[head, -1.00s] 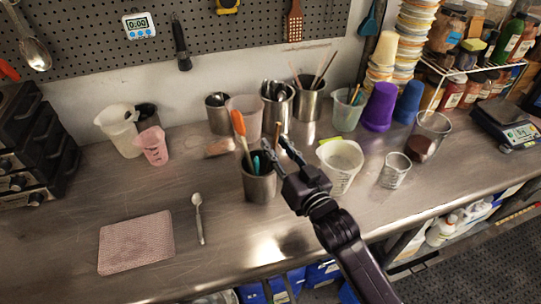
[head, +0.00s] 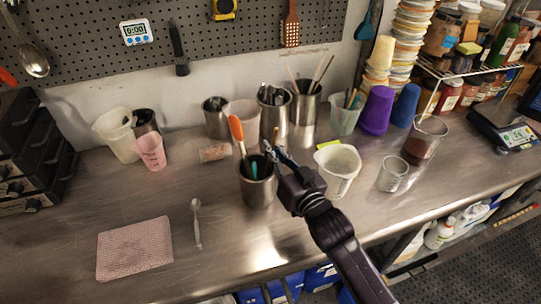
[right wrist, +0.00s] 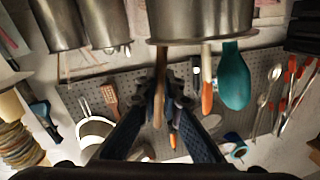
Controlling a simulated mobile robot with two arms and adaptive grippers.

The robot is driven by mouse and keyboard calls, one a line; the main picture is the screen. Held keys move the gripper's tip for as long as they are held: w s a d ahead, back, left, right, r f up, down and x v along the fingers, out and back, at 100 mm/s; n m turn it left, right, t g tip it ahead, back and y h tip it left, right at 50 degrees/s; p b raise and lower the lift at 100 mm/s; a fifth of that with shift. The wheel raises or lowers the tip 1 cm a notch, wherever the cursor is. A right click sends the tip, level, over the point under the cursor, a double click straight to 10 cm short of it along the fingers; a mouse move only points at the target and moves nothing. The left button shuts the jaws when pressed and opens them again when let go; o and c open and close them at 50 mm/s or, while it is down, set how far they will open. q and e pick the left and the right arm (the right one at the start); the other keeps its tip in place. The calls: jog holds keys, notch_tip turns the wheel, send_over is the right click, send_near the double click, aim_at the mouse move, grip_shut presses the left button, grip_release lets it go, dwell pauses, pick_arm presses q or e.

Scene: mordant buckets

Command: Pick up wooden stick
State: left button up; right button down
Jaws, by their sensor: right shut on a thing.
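The wooden stick (head: 275,135) stands in a metal cup (head: 257,190) near the middle of the counter, beside an orange-handled tool and a teal one. My right gripper (head: 273,152) is at the cup's rim, shut on the stick. In the right wrist view the stick (right wrist: 160,75) runs from the cup (right wrist: 200,18) down between my right fingertips (right wrist: 168,88). The stick's lower end is hidden inside the cup. My left gripper is not in view.
The orange tool (head: 237,130) and the teal tool (head: 254,170) share the cup. A white measuring jug (head: 340,168) stands close right of my gripper. More metal cups (head: 275,105) stand behind. A spoon (head: 196,222) and a pink cloth (head: 135,248) lie front left.

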notch_tip(320, 180, up, 20)
jog(key=b, duration=0.1)
jog(key=shift+b, duration=0.3)
jog(key=shift+p, duration=0.35)
dwell(0.3)
